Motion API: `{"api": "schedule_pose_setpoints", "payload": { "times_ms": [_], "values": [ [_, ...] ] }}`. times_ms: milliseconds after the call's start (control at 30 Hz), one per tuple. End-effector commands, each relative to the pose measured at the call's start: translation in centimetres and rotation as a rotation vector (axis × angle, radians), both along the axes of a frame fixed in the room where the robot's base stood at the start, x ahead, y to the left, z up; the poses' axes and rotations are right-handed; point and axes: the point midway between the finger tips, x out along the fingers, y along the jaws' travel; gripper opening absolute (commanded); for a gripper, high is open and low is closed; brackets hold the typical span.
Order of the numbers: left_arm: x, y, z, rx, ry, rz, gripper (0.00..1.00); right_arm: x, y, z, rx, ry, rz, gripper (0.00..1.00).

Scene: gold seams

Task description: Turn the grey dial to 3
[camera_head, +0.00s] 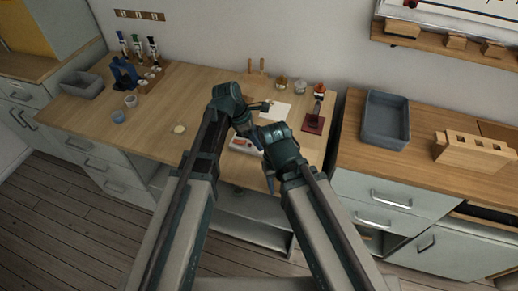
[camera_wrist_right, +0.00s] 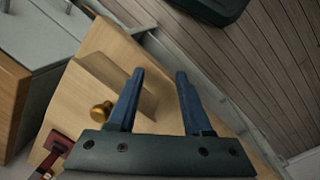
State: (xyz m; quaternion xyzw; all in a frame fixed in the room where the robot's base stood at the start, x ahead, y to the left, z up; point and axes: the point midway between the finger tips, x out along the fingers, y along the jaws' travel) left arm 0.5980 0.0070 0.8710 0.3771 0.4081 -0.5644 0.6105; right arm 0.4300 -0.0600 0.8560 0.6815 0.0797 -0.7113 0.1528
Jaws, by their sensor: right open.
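I cannot make out a grey dial in either view. A white device with a red patch (camera_head: 243,145) sits near the front edge of the workbench, partly hidden by my right arm. My left gripper (camera_head: 264,106) is over the bench, beside a white sheet; whether its jaws are apart is too small to tell. My right gripper (camera_head: 270,182) is low at the bench's front edge, right of the device. In the right wrist view the right gripper (camera_wrist_right: 158,95) is open, with nothing between its fingers. A brass knob (camera_wrist_right: 101,112) is just left of its fingers.
A red stand (camera_head: 315,122) is on the right of the bench (camera_head: 190,95). A grey tray (camera_head: 386,120) and a wooden block (camera_head: 474,150) are on the right counter. A pale disc (camera_head: 180,129), cups and a blue rack (camera_head: 124,73) are to the left.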

Motion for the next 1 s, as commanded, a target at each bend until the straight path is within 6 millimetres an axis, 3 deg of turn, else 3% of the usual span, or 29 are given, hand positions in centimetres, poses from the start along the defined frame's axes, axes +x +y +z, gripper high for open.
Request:
{"api": "schedule_pose_setpoints", "payload": {
  "times_ms": [100, 400, 633, 1000],
  "values": [
    [0.04, -0.39, -1.20, 0.000, 0.000, -0.001, 0.38, 0.00, 0.01, -1.20, 0.000, 0.000, 0.000, 0.50],
    [0.03, -0.51, -1.15, 0.000, 0.000, 0.000, 0.38, 0.00, 0.00, -1.15, 0.000, 0.000, 0.000, 0.50],
    [0.03, -0.51, -1.15, 0.000, 0.000, 0.000, 0.00, 0.00, 0.00, -1.16, 0.000, 0.000, 0.000, 0.50],
    [0.12, -0.51, -1.16, 0.000, 0.000, -0.017, 0.00, 0.00, 0.00, -1.16, 0.000, 0.000, 0.000, 0.50]
  ]
}}
